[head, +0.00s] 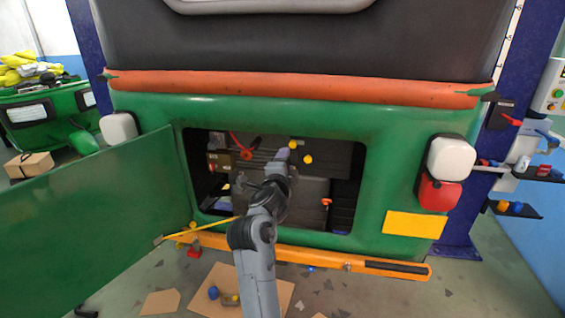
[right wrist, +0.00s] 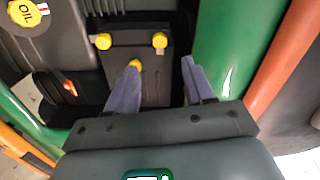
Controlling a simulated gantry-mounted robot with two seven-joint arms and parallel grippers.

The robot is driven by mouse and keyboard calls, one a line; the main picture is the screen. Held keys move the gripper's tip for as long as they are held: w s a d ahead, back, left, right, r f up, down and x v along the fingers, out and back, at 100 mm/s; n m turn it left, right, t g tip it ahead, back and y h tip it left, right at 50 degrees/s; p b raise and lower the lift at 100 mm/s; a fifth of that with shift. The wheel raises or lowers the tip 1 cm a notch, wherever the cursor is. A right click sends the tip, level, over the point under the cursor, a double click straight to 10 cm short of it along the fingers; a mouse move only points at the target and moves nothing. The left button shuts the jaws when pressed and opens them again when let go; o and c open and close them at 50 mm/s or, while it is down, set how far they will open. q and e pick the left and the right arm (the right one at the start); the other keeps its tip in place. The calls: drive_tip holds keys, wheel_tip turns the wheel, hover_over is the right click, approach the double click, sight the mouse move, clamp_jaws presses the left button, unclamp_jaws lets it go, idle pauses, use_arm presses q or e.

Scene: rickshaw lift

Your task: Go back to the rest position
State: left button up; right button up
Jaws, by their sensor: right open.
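My right gripper (head: 283,154) is in front of the open engine bay of a green rickshaw (head: 390,150) in the head view. In the right wrist view its two purple-grey fingers (right wrist: 160,65) are apart, with nothing held between them. Beyond them is a dark box (right wrist: 153,65) with several yellow caps; one cap (right wrist: 135,65) shows right by the left fingertip. I cannot tell if it touches. A yellow oil cap (right wrist: 24,12) is at the upper left. My left gripper is not in view.
The green hatch door (head: 90,230) stands open at the left. An orange bumper (head: 330,258) runs below the bay. Cardboard (head: 270,295) with small parts lies on the floor. A blue post (head: 462,205) and shelves (head: 515,210) stand at the right.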

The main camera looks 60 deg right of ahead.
drive_tip(key=shift+f, duration=0.1)
drive_tip(key=s+f+n, duration=0.2)
drive_tip(key=f+n, duration=0.1)
drive_tip(key=f, duration=0.4)
drive_tip(key=s+f+n, duration=0.3)
drive_tip(key=f, duration=0.5)
drive_tip(key=s+a+f+n+t+y, duration=0.1)
drive_tip(key=s+a+f+n+y, duration=0.4)
drive_tip(key=a+f+n+y, duration=0.6)
drive_tip(key=s+a+f+n+t+y, duration=0.25)
drive_tip(key=s+a+f+n, duration=0.4)
drive_tip(key=a, duration=0.95)
drive_tip(key=s+a+f+n+g+y, duration=0.3)
drive_tip(key=s+a+f+n+g, duration=0.1)
drive_tip(key=s+a+n+g, duration=0.45)
wheel_tip(320, 180, up, 31)
drive_tip(key=s+t+p, duration=0.1)
drive_tip(key=p, duration=3)
drive_tip(key=shift+a+r+m+t, duration=0.15)
drive_tip(key=shift+r+m+t, duration=0.05)
drive_tip(key=shift+m+t, duration=0.1)
